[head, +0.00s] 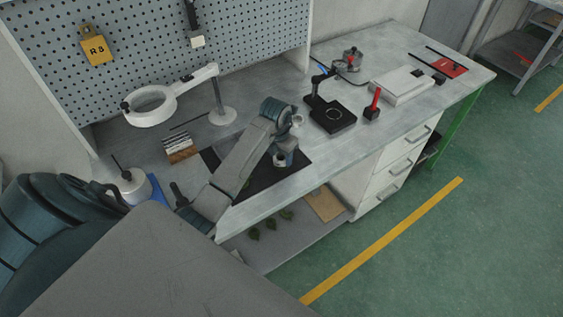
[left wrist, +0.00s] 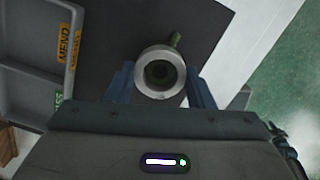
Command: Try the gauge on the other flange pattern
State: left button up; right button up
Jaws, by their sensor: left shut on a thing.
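My left gripper (head: 284,150) is over the dark mat (head: 243,187) on the bench. In the left wrist view its two blue fingers (left wrist: 160,88) stand either side of a round metal ring gauge (left wrist: 160,60) with a dark bore, and they are shut on it. The gauge also shows as a pale ring below the gripper in the head view (head: 280,161). Past the gauge, a small green piece (left wrist: 175,39), perhaps a flange pattern, shows over the mat; most of it is hidden. I cannot tell whether the gauge touches it. My right gripper is not in view.
A grey tray (left wrist: 88,45) with MEND and green labels lies beside the mat. A magnifier lamp (head: 152,118), a black stand (head: 330,118) and a red-handled tool (head: 373,105) stand around. Several green pieces (head: 270,224) lie on the lower shelf.

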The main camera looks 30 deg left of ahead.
pick_arm(q)
jog(key=shift+f, duration=0.35)
dwell(1.3)
jog(key=shift+r, duration=0.15)
jog(key=shift+r+p, duration=2.1)
jog(key=shift+r, duration=0.95)
jog(key=shift+s+a+f, duration=0.1)
